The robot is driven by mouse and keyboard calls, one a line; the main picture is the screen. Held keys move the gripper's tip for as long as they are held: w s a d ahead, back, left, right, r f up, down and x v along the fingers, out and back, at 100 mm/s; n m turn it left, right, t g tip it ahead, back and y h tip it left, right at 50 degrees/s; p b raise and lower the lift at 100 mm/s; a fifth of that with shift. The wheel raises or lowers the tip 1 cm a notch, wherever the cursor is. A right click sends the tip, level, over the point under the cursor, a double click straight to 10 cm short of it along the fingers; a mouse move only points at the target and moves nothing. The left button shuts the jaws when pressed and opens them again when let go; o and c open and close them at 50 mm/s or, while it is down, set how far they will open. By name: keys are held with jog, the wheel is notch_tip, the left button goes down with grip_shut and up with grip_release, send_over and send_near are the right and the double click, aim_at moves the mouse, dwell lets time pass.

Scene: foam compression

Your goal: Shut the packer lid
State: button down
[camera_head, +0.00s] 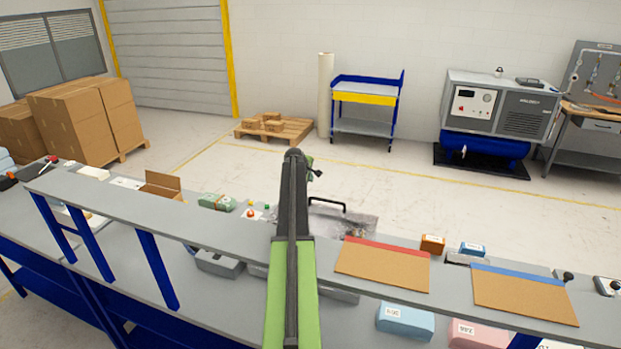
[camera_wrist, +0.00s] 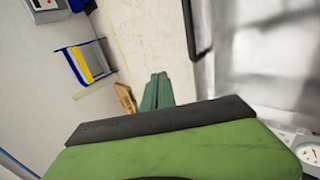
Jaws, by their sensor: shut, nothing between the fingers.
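The packer's grey, shiny lid (camera_head: 358,222) is beyond the raised shelf, just right of my arm, with a black bar handle (camera_head: 328,202) at its far edge. I cannot tell its exact angle; my arm and the shelf hide part of the packer. In the wrist view a blurred metal surface (camera_wrist: 265,60), likely the lid, fills the right side, with a dark bar (camera_wrist: 198,28) along its left edge. My gripper (camera_head: 311,168) is above and just left of the handle, apart from it. Its green fingers (camera_wrist: 157,90) are shut and empty in the wrist view.
The long grey shelf (camera_head: 215,236) crosses in front of the packer. Two brown boards (camera_head: 383,265) lie on it at right. A small orange box (camera_head: 432,243) and blue box (camera_head: 472,249) stand behind it. A round dial (camera_wrist: 310,153) shows at lower right.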

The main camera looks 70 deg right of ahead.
jog(key=p+v, duration=0.8)
jog(key=v, duration=0.3)
jog(key=shift+s+r, duration=0.4)
jog(key=shift+s, duration=0.05)
jog(key=shift+a, duration=0.1)
